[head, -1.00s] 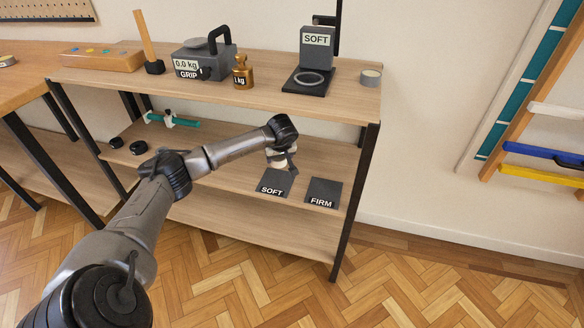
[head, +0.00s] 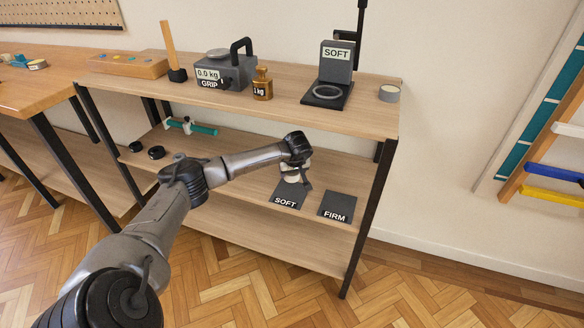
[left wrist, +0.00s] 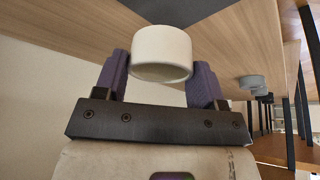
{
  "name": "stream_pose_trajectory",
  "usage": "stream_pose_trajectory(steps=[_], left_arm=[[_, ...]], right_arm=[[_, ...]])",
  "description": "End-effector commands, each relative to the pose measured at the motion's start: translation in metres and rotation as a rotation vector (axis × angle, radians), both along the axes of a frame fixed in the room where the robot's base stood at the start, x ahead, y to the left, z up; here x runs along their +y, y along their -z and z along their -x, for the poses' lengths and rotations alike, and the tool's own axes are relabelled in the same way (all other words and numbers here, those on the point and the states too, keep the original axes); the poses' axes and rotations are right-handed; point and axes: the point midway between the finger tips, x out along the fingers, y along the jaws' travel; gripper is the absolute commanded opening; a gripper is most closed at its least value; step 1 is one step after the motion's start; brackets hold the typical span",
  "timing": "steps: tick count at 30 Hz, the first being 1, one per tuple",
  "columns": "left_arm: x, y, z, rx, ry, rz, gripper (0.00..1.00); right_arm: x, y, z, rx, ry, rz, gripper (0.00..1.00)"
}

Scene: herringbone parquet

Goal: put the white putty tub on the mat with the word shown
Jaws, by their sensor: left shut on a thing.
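The white putty tub (left wrist: 162,53) is between the two fingers of my left gripper (left wrist: 160,75), which is shut on it. In the head view the left gripper (head: 298,176) is at the middle shelf, over the dark mat marked SOFT (head: 286,201), and partly hides the tub and the mat's back. I cannot tell whether the tub touches the mat. A second dark mat, marked FIRM (head: 338,205), lies just right of it. The display (head: 337,62) on the top shelf reads SOFT. My right gripper is not in view.
The top shelf (head: 200,97) holds a grip meter (head: 222,72), a brass weight (head: 262,85) and a grey tub (head: 389,92). Two black round pieces (head: 156,152) and a teal bar (head: 204,129) lie left on the middle shelf. A black post (head: 367,219) stands right of the mats.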

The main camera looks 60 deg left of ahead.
Motion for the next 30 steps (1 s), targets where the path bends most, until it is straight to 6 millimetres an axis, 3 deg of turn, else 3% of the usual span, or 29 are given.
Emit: stream_pose_trajectory(steps=[15,30], left_arm=[[0.000,0.046,0.000,0.000,0.000,0.000,0.38],[0.000,0.058,0.000,0.000,0.000,0.000,0.38]], right_arm=[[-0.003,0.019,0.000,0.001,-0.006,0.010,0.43],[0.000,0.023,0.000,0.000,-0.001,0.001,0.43]])
